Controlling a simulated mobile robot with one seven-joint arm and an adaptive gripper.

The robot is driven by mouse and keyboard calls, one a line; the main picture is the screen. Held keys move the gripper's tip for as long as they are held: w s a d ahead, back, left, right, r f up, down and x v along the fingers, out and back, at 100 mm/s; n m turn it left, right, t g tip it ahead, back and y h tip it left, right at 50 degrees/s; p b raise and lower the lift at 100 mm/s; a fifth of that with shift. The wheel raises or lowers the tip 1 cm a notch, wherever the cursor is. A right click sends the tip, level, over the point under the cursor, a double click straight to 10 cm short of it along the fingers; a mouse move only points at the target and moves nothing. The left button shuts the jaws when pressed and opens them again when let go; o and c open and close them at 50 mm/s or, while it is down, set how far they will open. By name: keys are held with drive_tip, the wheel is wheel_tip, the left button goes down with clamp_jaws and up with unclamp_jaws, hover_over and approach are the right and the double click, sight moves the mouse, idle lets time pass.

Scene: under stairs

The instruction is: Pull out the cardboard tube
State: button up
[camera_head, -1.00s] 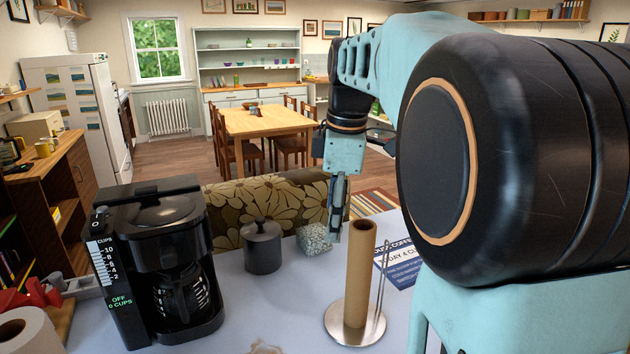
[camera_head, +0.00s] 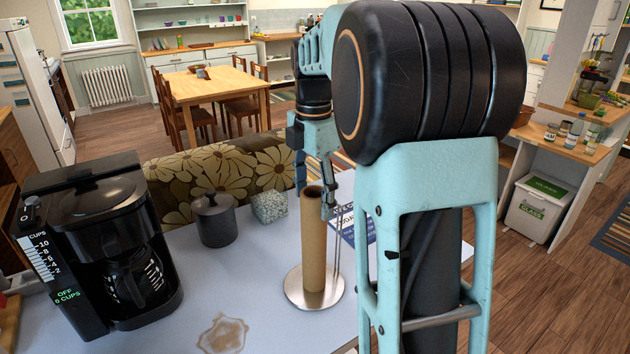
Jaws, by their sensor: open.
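The brown cardboard tube (camera_head: 313,240) stands upright on a holder with a round silver base (camera_head: 318,291). The holder's thin metal side rod (camera_head: 337,240) rises just to the right of the tube. My gripper (camera_head: 315,201) is at the height of the tube's top, pointing down, with its fingers apart. One finger shows to the left of the tube's top and the other to the right. I cannot tell whether either finger touches the tube. My arm hides part of the table on the right.
A black coffee maker (camera_head: 97,245) stands at the left of the table. A dark lidded pot (camera_head: 215,220) and a speckled cube-like object (camera_head: 269,207) stand behind and left of the tube. A brown stain (camera_head: 222,335) marks the front. A printed sheet (camera_head: 349,228) lies behind the holder.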

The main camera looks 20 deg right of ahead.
sight(314, 219)
wheel_tip(314, 219, down, 6)
drive_tip(key=shift+f, duration=0.15)
idle(0.3)
clamp_jaws()
idle(0.5)
